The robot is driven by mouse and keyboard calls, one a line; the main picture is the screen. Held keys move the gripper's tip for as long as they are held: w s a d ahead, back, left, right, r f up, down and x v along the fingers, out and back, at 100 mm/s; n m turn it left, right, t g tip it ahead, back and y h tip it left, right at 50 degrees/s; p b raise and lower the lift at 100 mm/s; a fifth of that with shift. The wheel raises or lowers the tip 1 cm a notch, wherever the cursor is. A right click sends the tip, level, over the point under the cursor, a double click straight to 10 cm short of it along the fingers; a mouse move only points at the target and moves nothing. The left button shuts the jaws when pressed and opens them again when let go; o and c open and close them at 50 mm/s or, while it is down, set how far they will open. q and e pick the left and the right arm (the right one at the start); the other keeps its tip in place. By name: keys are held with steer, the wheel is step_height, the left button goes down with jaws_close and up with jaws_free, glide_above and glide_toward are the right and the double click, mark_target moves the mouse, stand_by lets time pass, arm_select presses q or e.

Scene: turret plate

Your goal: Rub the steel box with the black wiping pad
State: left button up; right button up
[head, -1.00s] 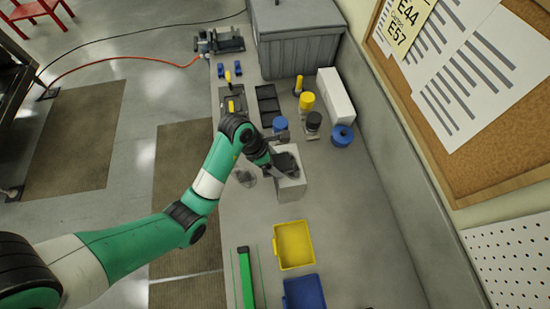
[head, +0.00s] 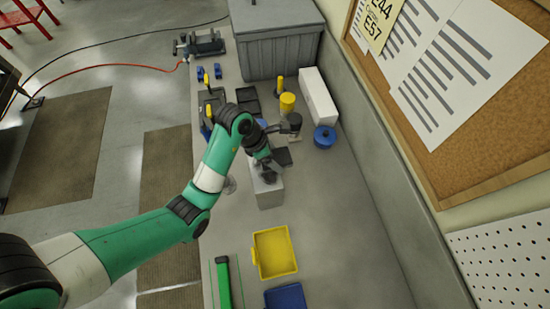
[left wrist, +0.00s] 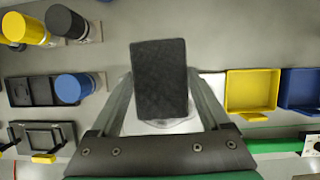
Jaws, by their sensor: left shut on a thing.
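The steel box (head: 266,194) is a pale block on the bench, below the end of my left arm in the head view. My left gripper (head: 266,166) is shut on the black wiping pad (left wrist: 160,80), a dark flat rectangle between the fingers in the left wrist view. In the head view the pad (head: 283,156) shows just right of the fingers, at the far end of the box. A pale part of the box (left wrist: 215,84) shows right of the pad in the wrist view. Whether pad and box touch is unclear. My right gripper is not in view.
A yellow bin (head: 274,252) and a blue bin (head: 286,297) lie nearer on the bench. Beyond the box stand a yellow cylinder (head: 287,103), a black cylinder (head: 294,121), a blue round part (head: 324,137) and a white block (head: 318,96). The bench right of the box is clear.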

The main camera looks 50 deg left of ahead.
mark_target(279, 156)
arm_select(q)
steer(key=shift+w+d+r+p, duration=0.1)
steer(key=shift+w+r+p, duration=0.1)
steer(key=shift+r+p, duration=0.7)
steer(key=shift+p+v, duration=0.5)
steer(key=shift+v, duration=0.35)
step_height(279, 156, up, 5)
steer(key=p, duration=0.4)
steer(key=shift+f, duration=0.2)
